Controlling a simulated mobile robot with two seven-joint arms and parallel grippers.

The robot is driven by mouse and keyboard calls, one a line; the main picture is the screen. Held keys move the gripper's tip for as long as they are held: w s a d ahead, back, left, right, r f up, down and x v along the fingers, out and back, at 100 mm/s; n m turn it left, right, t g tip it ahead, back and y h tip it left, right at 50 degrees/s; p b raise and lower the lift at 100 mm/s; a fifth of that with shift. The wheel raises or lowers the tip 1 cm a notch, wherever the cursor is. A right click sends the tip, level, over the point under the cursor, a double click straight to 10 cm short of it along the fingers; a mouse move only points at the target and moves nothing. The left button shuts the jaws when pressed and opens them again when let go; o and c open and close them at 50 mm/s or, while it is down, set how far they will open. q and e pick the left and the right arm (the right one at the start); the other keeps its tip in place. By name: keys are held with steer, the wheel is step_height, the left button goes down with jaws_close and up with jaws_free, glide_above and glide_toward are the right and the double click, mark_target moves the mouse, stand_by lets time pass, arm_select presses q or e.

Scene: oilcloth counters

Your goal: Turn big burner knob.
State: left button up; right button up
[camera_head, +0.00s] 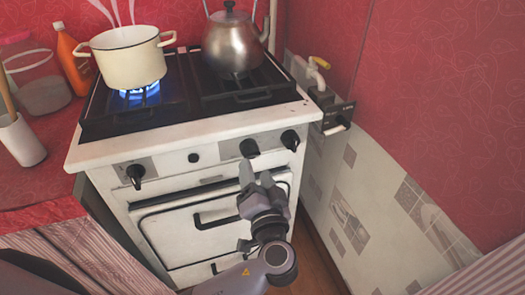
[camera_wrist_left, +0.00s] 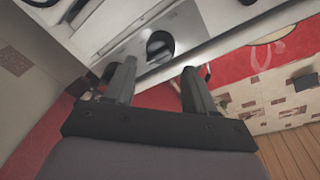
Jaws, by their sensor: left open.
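The white stove (camera_head: 195,135) has black knobs along its front panel: a left knob (camera_head: 136,174), a small middle button (camera_head: 193,157), a knob right of centre (camera_head: 249,148) and a far right knob (camera_head: 290,139). No label shows which is the big burner knob. My left gripper (camera_head: 257,173) is just below and in front of the knob right of centre. In the left wrist view, my open left gripper (camera_wrist_left: 158,68) has two separated fingers, and a black knob (camera_wrist_left: 160,46) shows ahead between and beyond the fingertips. Nothing is held. My right gripper is not visible.
A cream pot (camera_head: 127,65) steams over a lit blue flame (camera_head: 140,93) at the left burner. A metal kettle (camera_head: 232,45) stands on the right. The oven handle (camera_head: 212,222) is beside my left wrist. A tiled wall (camera_head: 365,205) closes the right side.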

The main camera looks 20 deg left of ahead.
mark_target(252, 158)
arm_select(q)
steer(key=x, duration=0.6)
steer(key=shift+w+a, duration=0.2)
steer(key=c, duration=0.8)
